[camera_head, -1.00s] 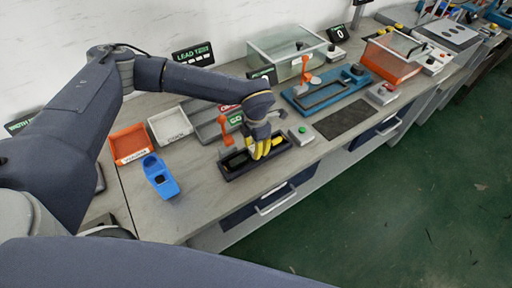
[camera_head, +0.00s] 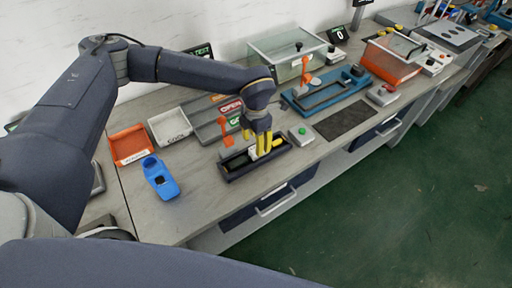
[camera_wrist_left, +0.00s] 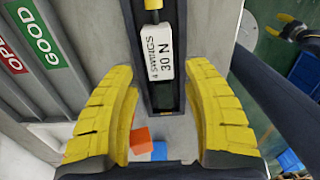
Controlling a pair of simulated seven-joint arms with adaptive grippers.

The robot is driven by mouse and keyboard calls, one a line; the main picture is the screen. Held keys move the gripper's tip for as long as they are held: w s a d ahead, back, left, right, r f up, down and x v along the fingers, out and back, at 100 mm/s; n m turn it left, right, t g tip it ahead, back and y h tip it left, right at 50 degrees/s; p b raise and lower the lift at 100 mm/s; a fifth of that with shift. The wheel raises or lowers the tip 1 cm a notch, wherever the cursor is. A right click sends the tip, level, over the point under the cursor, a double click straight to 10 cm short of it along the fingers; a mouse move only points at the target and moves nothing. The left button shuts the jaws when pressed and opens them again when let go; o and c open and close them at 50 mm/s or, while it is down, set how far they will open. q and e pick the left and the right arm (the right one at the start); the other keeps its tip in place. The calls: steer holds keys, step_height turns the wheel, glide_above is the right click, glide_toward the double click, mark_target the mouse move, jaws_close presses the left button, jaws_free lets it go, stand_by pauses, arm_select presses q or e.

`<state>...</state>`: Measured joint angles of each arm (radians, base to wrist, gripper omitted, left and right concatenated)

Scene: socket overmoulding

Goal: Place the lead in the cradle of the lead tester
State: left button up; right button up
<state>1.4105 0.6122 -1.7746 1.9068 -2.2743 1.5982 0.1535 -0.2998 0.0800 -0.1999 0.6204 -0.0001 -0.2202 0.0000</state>
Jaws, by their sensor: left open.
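The dark, long cradle tray (camera_head: 232,174) lies near the bench's front edge. My left gripper (camera_head: 263,153) points down over it, open. In the left wrist view, its yellow fingers (camera_wrist_left: 160,125) stand apart on either side of the dark channel, with nothing held between them. A white block (camera_wrist_left: 165,65) printed "30 N" and "SWINGS" sits in the channel, with a yellow piece (camera_wrist_left: 152,4) beyond it. I cannot make out the lead for certain. An orange upright part (camera_head: 225,132) stands behind the tray. A dark yellow-tipped shape, probably my right gripper (camera_wrist_left: 287,20), is at the wrist view's edge.
OPEN and GOOD bins (camera_head: 202,129) stand behind the tray, with a grey bin (camera_head: 170,128) and an orange bin (camera_head: 130,146) to the left. A blue fixture (camera_head: 161,180) lies front left. A green-button box (camera_head: 301,133) is right of the tray. A dark mat (camera_head: 342,119) lies farther right.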

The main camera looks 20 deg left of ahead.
arm_select(q)
step_height(320, 180, up, 8)
stand_by(0.4)
stand_by(1.1)
